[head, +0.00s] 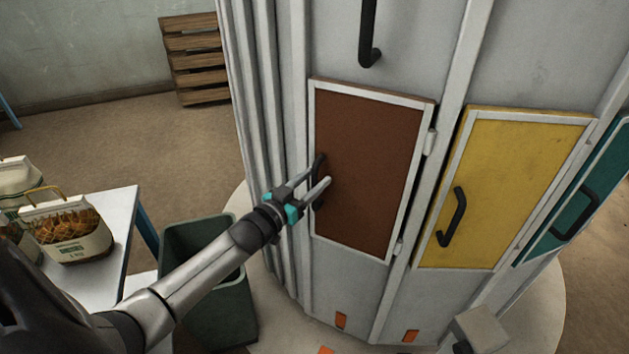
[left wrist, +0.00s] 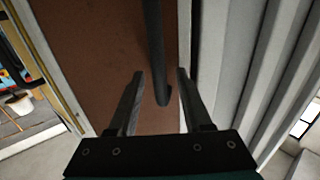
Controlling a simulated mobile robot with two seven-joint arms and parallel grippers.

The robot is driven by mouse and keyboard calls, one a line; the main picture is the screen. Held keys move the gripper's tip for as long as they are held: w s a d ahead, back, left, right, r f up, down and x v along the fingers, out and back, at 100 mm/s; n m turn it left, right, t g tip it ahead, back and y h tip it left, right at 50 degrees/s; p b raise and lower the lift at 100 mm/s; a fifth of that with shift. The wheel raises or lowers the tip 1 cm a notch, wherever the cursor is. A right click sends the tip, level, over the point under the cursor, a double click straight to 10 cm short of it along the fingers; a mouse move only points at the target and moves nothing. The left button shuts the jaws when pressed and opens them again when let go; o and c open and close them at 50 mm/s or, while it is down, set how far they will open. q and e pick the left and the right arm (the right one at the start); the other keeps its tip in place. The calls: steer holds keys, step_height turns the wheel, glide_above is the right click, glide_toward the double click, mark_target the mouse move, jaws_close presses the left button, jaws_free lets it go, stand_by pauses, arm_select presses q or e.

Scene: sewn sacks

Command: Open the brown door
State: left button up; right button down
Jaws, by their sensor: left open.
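The brown door (head: 370,165) has a light metal border and sits flush in the tall pale metal silo, looking shut. Its hinges are on the right edge. Its dark handle (head: 319,162) is upright near the left edge. My left gripper (head: 319,178) is open at the handle, its fingers partly covering it. In the left wrist view, the handle (left wrist: 154,45) shows between the two open fingers of the gripper (left wrist: 160,74), with its lower end between them. Whether either finger touches it, I cannot tell. My right gripper is not in view.
A yellow door (head: 505,185) and a teal door (head: 580,195) are to the right. A dark green bin (head: 215,300) stands below my left arm. A white table (head: 118,225) with filled sacks (head: 68,232) is at left. Open floor lies behind, before a wooden pallet (head: 195,60).

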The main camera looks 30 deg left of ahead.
arm_select(q)
steer(key=shift+w, duration=0.3)
jaws_close()
stand_by(0.3)
stand_by(1.1)
